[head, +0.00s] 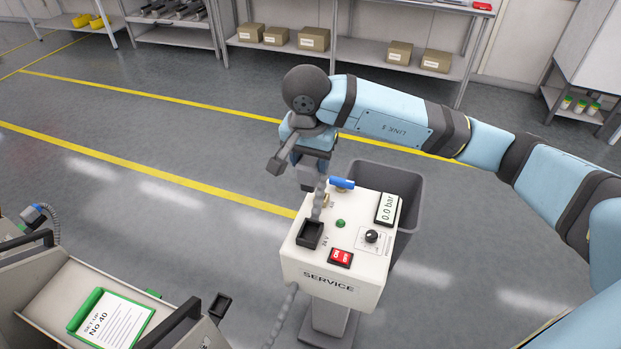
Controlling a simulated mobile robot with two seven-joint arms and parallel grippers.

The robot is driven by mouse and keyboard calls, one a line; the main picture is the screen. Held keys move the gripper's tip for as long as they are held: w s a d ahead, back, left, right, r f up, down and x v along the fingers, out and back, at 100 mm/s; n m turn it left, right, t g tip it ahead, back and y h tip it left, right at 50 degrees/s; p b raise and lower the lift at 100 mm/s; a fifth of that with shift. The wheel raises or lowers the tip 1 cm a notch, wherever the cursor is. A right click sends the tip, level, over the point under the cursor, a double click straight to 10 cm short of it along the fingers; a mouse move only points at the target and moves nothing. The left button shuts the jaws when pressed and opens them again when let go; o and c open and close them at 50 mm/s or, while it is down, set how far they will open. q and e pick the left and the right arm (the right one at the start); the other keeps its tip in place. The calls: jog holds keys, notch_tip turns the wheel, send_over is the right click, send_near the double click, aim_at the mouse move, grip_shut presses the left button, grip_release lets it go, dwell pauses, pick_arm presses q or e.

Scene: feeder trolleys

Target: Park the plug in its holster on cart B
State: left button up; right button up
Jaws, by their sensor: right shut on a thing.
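My right gripper (309,165) is over the far left edge of the white service post (328,284), shut on a dark grey plug (307,181). A grey ribbed cable (317,204) hangs below the plug, in front of the post's top. The plug is partly hidden by the gripper and is above the post's black square socket (310,233), apart from it. A small black open box (220,306), which looks like a holster, is on the cart (60,290) at lower left. No letter shows on that cart. My left gripper is not in view.
The post carries a blue lever (342,183), red switch (340,257), knob (371,236) and gauge reading 0.0 bar (387,209). A grey bin (405,190) stands behind it. Another blue-ended plug with a cable (33,214) shows far left. Floor between cart and post is mostly clear.

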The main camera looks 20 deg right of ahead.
aim_at(311, 158)
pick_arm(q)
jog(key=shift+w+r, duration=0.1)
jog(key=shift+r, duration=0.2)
pick_arm(e)
jog(key=shift+r, duration=2.1)
